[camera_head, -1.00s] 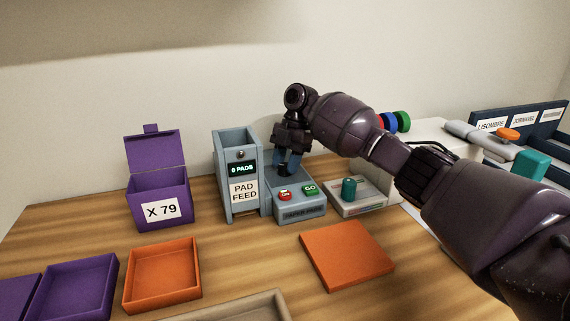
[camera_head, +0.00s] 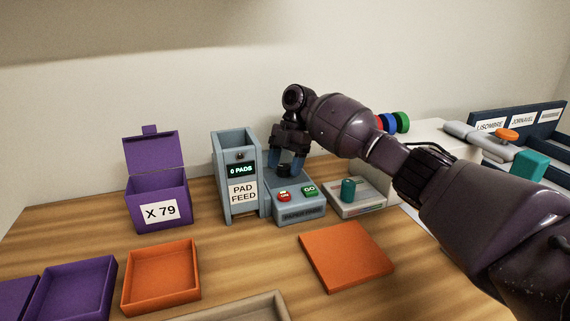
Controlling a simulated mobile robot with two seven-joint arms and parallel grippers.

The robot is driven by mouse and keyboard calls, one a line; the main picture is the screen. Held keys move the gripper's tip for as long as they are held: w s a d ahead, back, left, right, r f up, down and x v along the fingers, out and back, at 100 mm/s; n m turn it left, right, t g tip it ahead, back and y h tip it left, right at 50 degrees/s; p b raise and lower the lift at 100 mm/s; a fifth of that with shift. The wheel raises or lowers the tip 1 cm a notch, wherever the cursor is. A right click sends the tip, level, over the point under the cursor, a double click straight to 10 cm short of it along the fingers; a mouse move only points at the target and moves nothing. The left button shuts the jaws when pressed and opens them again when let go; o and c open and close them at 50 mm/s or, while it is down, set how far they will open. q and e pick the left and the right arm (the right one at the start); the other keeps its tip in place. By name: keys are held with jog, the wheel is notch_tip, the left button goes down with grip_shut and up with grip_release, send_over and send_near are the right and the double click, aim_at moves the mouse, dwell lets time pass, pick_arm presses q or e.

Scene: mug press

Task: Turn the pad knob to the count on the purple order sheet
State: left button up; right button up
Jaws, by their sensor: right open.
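The pad knob (camera_head: 283,170) is a small dark knob on top of the grey control box, behind its red button (camera_head: 284,196) and green GO button (camera_head: 309,190). My right gripper (camera_head: 286,163) is open, its blue fingertips pointing down on either side of the knob; whether they touch it I cannot tell. The pad feed (camera_head: 238,205) stands to the left, and its display (camera_head: 242,170) reads 0 PADS. A purple box (camera_head: 158,200) with its lid up carries a label reading X 79. No purple order sheet can be made out. My left gripper is not in view.
An orange tray (camera_head: 161,300) and purple trays (camera_head: 74,257) lie at the front left. A flat orange block (camera_head: 346,256) lies in front of the control box. A grey base with a green knob (camera_head: 348,189) stands to its right, below my right arm.

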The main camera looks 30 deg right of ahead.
jog(key=v, duration=1)
jog(key=shift+r+p, duration=0.35)
jog(key=shift+r, duration=0.05)
jog(key=shift+d, duration=0.1)
